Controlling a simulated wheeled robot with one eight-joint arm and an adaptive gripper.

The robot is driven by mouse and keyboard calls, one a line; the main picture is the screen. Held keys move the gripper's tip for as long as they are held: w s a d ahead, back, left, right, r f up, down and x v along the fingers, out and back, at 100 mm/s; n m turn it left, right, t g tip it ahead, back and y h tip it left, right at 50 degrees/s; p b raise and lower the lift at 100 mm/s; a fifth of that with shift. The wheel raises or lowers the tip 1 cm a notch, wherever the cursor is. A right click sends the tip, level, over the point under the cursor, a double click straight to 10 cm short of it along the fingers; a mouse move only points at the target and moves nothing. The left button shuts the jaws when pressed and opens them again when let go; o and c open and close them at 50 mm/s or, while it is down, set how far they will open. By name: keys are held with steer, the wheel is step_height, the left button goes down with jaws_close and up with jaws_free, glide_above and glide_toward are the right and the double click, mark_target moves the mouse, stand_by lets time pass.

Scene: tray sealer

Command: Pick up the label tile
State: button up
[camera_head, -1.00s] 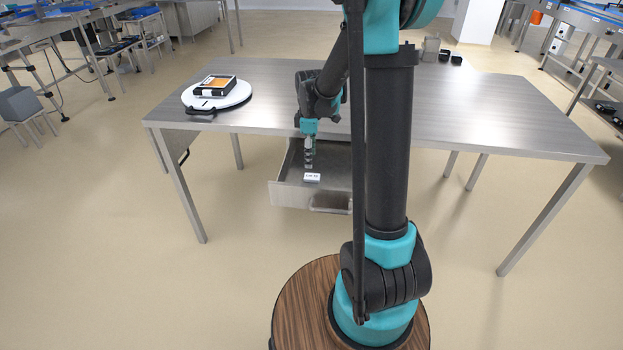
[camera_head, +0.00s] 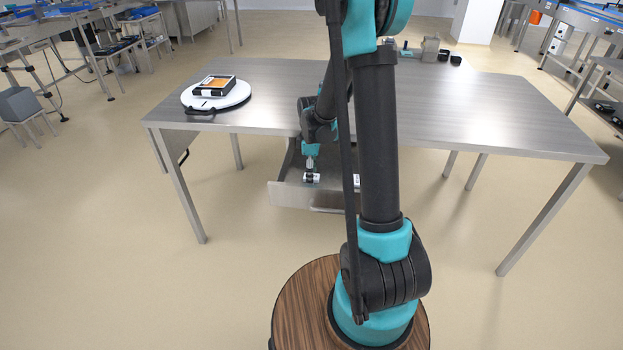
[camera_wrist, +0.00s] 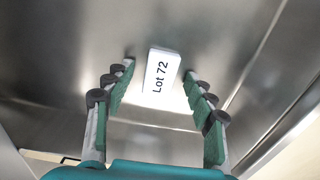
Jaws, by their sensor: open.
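The label tile (camera_wrist: 161,72) is a small white block marked "Lot 72". It lies on the floor of the open metal drawer (camera_head: 283,193). In the wrist view my gripper (camera_wrist: 158,70) is open, with one finger on each side of the tile and gaps showing on both sides. I cannot tell whether the fingertips are level with the tile. In the head view my gripper (camera_head: 311,167) is down inside the drawer at the tile (camera_head: 312,178), which it partly covers.
The drawer's walls stand around my gripper, under the metal table (camera_head: 480,118). A second small white item (camera_head: 356,181) shows beside my arm column. A round white plate (camera_head: 236,98) carries a black and orange box (camera_head: 215,86). Small items (camera_head: 431,48) stand at the table's back.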

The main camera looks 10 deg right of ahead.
steer(key=c, duration=1)
steer(key=shift+c, duration=0.2)
